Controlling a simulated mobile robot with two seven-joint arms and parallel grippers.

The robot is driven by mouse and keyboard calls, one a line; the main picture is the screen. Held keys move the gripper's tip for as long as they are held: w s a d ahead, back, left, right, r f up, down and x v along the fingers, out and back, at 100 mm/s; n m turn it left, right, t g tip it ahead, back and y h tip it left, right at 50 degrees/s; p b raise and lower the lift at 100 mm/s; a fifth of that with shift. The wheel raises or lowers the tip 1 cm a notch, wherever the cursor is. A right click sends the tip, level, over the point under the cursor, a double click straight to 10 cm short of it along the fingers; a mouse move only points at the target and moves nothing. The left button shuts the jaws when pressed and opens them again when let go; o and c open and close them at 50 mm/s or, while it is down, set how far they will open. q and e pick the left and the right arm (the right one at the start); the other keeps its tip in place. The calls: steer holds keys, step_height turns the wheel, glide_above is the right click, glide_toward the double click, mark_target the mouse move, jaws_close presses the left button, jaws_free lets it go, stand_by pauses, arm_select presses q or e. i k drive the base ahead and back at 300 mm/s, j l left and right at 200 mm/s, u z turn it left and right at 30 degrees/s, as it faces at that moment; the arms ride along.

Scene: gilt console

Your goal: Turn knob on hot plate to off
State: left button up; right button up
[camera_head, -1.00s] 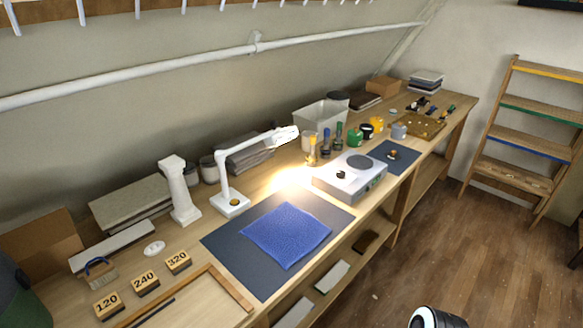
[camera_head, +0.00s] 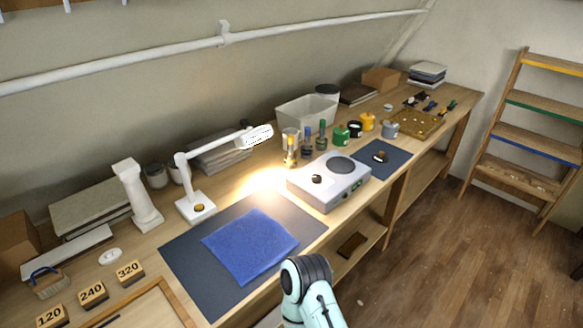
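The hot plate (camera_head: 328,190) is a white-grey box on the wooden workbench, right of the lamp. Its round dark burner (camera_head: 341,165) is on top. A small black knob (camera_head: 317,179) sits on the top surface left of the burner. Small details show on its front face, too small to read. Part of my arm (camera_head: 308,290) rises from the bottom edge, in front of the bench and apart from the hot plate. No gripper fingers show in this view.
A lit white desk lamp (camera_head: 195,205) stands left of the hot plate. A blue cloth (camera_head: 250,245) lies on a dark mat (camera_head: 185,262). Bottles and jars (camera_head: 340,134) stand behind the hot plate. The floor (camera_head: 430,235) before the bench is clear up to a shelf ladder (camera_head: 525,135).

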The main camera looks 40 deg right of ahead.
mark_target(315, 179)
steer(key=l+u, duration=0.25)
steer(key=k+l+u, duration=0.2)
steer(key=l, duration=0.25)
steer(key=l+u, duration=0.25)
steer(key=k+l+u, duration=0.1)
steer(key=l, duration=0.25)
steer(key=k+l+u, duration=0.1)
steer(key=l, duration=0.3)
steer(key=k+l+u, duration=0.1)
steer(key=k+l, duration=0.3)
steer(key=l, duration=0.2)
steer(key=k+l, duration=0.2)
steer(key=l, duration=0.15)
steer(key=k+l, duration=0.15)
steer(key=l, duration=0.25)
steer(key=u, duration=0.05)
